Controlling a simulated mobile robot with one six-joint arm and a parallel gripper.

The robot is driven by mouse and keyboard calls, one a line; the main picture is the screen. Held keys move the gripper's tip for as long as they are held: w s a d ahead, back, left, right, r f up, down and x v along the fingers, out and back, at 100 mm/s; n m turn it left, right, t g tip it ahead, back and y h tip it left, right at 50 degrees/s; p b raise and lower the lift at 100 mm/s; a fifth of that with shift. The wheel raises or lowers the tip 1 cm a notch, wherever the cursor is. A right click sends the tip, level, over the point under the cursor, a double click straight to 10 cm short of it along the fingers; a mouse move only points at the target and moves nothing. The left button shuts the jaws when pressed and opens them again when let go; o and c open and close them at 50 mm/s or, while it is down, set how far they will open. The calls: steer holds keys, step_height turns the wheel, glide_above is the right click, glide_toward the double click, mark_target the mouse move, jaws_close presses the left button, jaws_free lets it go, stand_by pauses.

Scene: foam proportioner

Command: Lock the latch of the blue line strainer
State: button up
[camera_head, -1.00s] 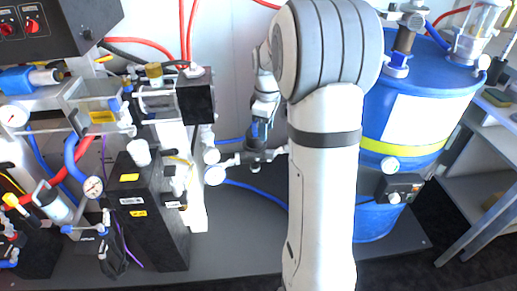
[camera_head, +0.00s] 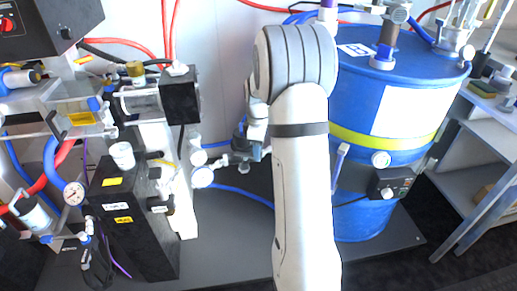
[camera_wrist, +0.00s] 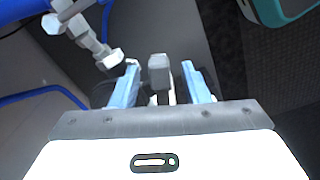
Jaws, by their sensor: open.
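A grey square-ended bar (camera_wrist: 159,70), possibly the latch lever, stands between the fingers, with a visible gap on each side. Whether it touches anything deeper is hidden by the gripper body. Grey pipe fittings (camera_wrist: 88,38) lie just beyond the left finger. The latch's position cannot be told.
A blue drum (camera_head: 350,100) with a yellow band stands right of my arm. A black pump unit (camera_head: 130,215) and gauges stand to the left. A blue hose (camera_wrist: 45,95) curves at the wrist view's left. A teal-edged object (camera_wrist: 285,10) is at its top right.

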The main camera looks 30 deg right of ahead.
mark_target(247, 155)
steer(key=shift+c, duration=0.4)
jaws_close()
steer(key=a+m+p, duration=0.1)
steer(key=m, duration=0.2)
steer(key=s+a+m+p, duration=0.1)
steer(key=m, duration=0.3)
steer(key=a+m+p, duration=0.1)
steer(key=m+p, duration=0.1)
steer(key=m, duration=0.2)
steer(key=shift+s+a+r, duration=0.1)
steer(key=shift+s+a, duration=0.3)
steer(key=shift+w+a+m+p, duration=0.1)
steer(key=shift+a+m+p, duration=0.15)
steer(key=shift+m, duration=0.5)
steer(key=shift+a+m+p, duration=0.15)
steer(key=shift+a+m, duration=0.05)
steer(key=shift+m, duration=0.55)
